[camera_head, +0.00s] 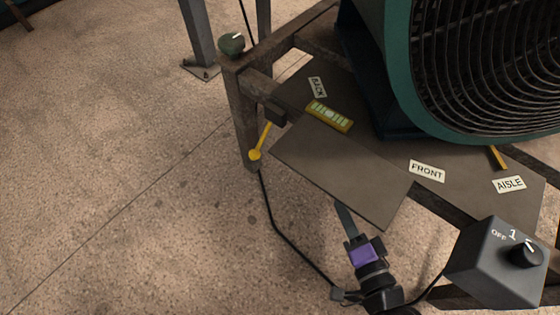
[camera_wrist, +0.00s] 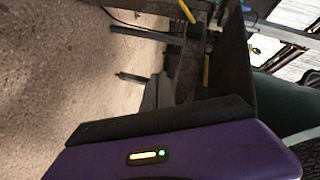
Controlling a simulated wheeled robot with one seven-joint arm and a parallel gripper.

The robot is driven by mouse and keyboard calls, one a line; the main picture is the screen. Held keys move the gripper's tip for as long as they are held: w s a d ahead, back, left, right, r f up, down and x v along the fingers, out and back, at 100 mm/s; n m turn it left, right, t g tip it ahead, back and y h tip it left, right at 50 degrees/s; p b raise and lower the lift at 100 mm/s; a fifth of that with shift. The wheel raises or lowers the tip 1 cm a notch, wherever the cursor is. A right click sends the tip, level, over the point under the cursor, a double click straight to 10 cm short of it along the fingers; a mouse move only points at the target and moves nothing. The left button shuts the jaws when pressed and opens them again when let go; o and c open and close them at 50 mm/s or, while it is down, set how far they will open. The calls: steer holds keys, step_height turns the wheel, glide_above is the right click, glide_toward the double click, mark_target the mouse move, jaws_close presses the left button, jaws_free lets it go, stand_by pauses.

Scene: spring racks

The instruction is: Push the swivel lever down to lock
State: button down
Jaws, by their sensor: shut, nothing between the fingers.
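The swivel lever (camera_head: 263,138) is a thin yellow arm with a round yellow end, on a dark block at the rack's left corner. It hangs down and slightly left from that block in the head view. My gripper (camera_head: 342,212) is below and right of the lever, clearly apart from it, beside the front edge of the brown board. Its fingers look shut and empty; the board partly hides the tips. The wrist view shows its purple housing (camera_wrist: 180,150) at the bottom. Yellow pieces show near the top there, but I cannot tell which is the lever.
A large teal-rimmed fan (camera_head: 398,70) stands on the rack. A dark switch box (camera_head: 490,265) is at right, its dial near 1. A black cable (camera_head: 285,237) hangs below the lever.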

mark_target(260, 143)
steer(key=w+a+f+m+y+b, duration=0.3)
steer(key=w+a+m, duration=0.1)
steer(key=w+a, duration=1.2)
steer(key=shift+w+a+f+m+b, duration=0.2)
steer(key=shift+w+a+m+b, duration=0.1)
steer(key=shift+a, duration=0.6)
steer(key=shift+s+a+r+m+p, duration=0.25)
steer(key=shift+s+a+p, duration=0.2)
steer(key=shift+p, duration=0.8)
